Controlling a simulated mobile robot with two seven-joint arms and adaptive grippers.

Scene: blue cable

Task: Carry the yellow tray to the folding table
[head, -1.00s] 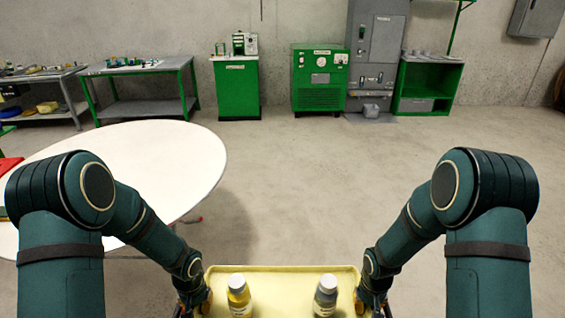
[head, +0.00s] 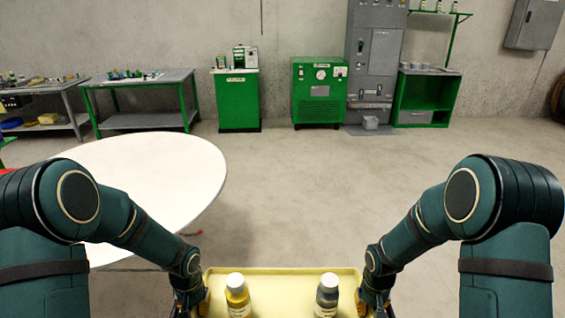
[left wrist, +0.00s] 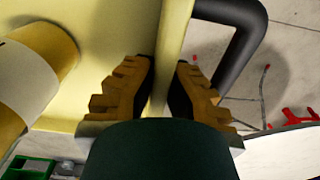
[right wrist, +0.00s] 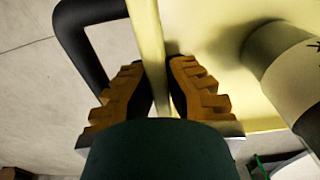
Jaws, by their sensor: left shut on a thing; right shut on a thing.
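The yellow tray (head: 282,284) is in front of me at the bottom of the head view, its near part cut off. A yellow bottle (head: 237,296) and a grey bottle (head: 327,296) stand upright on it, both with white caps. My left gripper (left wrist: 166,82) is shut on the tray's left wall, beside a dark handle (left wrist: 240,45). My right gripper (right wrist: 160,82) is shut on the tray's right wall, beside another dark handle (right wrist: 80,40). A round white table (head: 150,175), likely the folding table, stands ahead to the left, apart from the tray.
Concrete floor (head: 300,185) is clear ahead and to the right. Along the back wall stand a green workbench (head: 140,85), a green cabinet (head: 237,100), a green machine (head: 320,92), a grey machine (head: 375,65) and a green shelf unit (head: 428,97).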

